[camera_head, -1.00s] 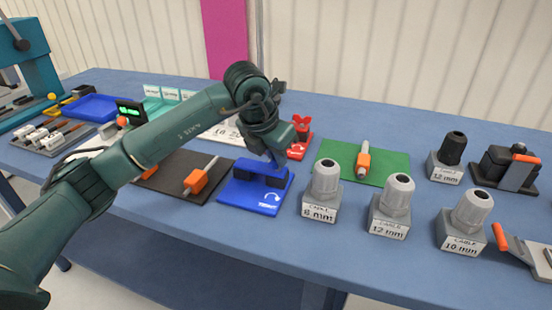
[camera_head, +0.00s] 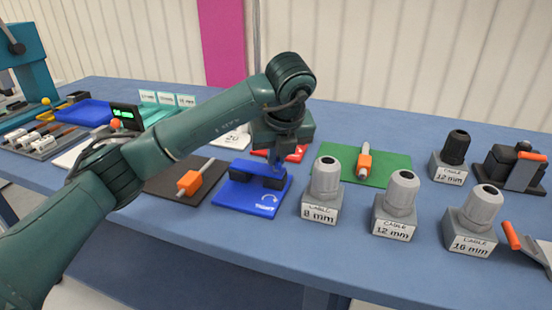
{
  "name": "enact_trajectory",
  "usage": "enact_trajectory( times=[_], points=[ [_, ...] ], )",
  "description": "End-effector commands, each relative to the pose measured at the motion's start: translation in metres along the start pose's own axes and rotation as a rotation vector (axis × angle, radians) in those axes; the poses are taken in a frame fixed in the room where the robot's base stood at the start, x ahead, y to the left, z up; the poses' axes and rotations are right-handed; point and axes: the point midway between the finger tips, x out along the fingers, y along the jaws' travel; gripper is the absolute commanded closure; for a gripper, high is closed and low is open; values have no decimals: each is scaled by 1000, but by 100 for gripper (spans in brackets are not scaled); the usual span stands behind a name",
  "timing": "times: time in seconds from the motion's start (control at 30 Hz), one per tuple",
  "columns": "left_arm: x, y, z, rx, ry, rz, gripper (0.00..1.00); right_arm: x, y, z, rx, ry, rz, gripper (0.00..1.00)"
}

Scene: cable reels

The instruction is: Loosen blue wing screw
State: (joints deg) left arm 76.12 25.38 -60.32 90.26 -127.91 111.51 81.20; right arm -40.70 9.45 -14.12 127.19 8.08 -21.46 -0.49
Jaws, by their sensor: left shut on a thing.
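The blue base (camera_head: 238,200) lies flat near the middle of the blue table, with a white turning arrow and lettering on its front right corner. Dark blocks (camera_head: 243,177) stand on it. My left gripper (camera_head: 273,167) points down over the back right part of this base. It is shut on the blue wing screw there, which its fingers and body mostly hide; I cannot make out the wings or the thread. My right gripper is not in view.
A red base (camera_head: 299,154) is partly hidden behind my gripper. Grey cable glands (camera_head: 324,185) stand close on the right. A dark mat with an orange-handled part (camera_head: 193,181) is at the left, and a green mat (camera_head: 390,164) is behind the glands.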

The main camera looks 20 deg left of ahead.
Motion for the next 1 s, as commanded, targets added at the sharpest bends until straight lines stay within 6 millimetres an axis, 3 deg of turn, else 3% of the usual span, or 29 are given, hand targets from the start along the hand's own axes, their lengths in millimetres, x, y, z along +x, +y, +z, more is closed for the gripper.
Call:
enact_trajectory(
  times=[0.47, 1.0],
  points=[
    [-4, -3, 2, -419, 0, 175, 100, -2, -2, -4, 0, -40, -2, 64],
    [-1, -5, 3, -811, 1, 337, 100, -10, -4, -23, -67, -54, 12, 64]
  ],
)
